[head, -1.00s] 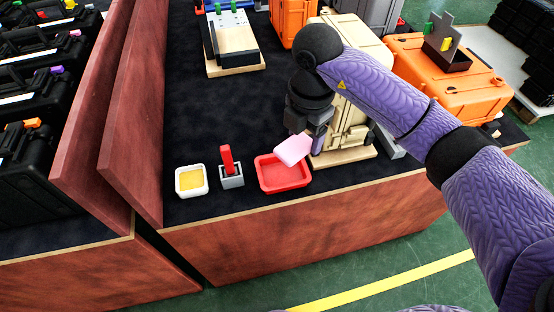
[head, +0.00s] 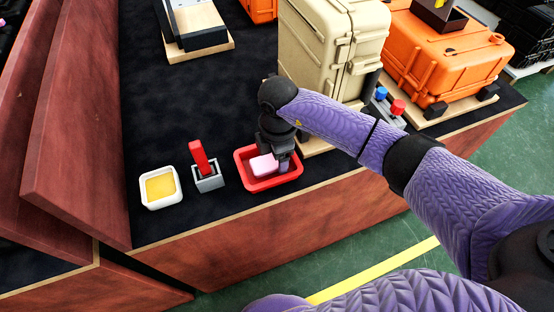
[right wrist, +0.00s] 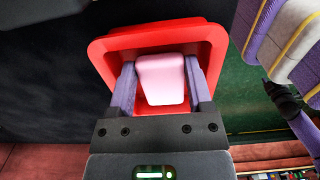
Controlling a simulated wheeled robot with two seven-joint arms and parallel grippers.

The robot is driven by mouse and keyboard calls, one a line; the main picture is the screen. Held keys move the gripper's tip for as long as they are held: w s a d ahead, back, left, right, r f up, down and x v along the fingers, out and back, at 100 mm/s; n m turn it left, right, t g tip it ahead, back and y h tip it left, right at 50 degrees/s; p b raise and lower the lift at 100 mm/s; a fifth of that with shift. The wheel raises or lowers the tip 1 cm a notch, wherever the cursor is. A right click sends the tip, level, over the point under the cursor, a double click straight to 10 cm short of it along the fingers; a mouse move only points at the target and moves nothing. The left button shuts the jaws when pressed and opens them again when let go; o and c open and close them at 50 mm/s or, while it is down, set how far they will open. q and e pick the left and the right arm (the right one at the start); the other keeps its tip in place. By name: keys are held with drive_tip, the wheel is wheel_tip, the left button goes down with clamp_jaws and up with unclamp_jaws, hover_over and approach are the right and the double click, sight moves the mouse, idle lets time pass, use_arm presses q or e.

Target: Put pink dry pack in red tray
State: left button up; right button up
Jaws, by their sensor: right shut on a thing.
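The pink dry pack (head: 264,165) is between the fingers of my right gripper (head: 276,164), inside the outline of the red tray (head: 262,186). The right wrist view shows the pink pack (right wrist: 161,80) held between the two fingers (right wrist: 160,88), with the red tray (right wrist: 150,40) around and beneath it. I cannot tell whether the pack touches the tray floor. My left gripper is not in view.
A white tray with yellow inside (head: 161,187) and a grey holder with a red handle (head: 206,174) stand left of the red tray. A beige case (head: 325,55) stands behind it. The table's front edge is close.

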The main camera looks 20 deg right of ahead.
drive_tip(key=shift+f, duration=0.6)
drive_tip(key=shift+r, duration=0.15)
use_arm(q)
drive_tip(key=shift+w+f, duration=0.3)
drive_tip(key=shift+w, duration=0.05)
use_arm(e)
drive_tip(key=o, duration=0.9)
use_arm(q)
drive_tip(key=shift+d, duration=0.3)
use_arm(e)
drive_tip(key=shift+o, duration=0.3)
